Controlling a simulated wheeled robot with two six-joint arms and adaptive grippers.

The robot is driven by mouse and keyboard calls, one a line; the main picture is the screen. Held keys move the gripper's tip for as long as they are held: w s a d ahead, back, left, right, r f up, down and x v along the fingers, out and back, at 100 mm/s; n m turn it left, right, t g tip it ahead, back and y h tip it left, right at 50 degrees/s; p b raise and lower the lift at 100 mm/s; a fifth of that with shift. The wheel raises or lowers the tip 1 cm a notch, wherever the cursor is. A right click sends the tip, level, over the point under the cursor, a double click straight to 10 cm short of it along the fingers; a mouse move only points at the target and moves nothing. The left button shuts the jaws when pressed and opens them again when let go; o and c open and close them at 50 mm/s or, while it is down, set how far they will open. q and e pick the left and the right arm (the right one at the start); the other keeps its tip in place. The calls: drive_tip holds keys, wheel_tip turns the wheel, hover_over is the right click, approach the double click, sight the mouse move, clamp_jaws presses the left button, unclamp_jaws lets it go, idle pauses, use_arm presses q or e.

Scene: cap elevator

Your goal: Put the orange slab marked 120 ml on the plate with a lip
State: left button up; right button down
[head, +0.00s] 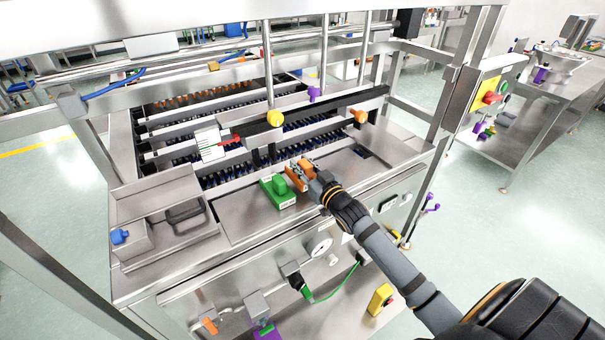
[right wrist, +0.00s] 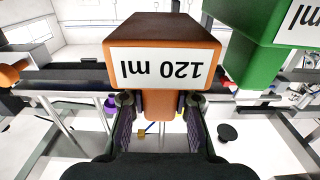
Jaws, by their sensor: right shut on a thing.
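The orange slab marked 120 ml (right wrist: 165,32) fills the top middle of the right wrist view, its white label upside down. My right gripper (right wrist: 154,103) is shut on the slab's narrower lower part, one finger on each side. In the head view the orange slab (head: 295,179) is at the tip of my right gripper (head: 307,170), beside the green slab and over the flat steel plate (head: 238,208). I cannot tell whether the orange slab touches the plate. My left gripper is not in view.
A green slab (head: 278,190) stands on the plate just left of the orange one; it also shows in the right wrist view (right wrist: 255,50). Rows of caps in steel rails lie behind. A white card (head: 210,144) stands at the rails. The plate's left part is bare.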

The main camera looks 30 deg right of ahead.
drive_tip(key=shift+f, duration=1.35)
drive_tip(key=shift+f, duration=0.15)
drive_tip(key=c, duration=1.1)
unclamp_jaws()
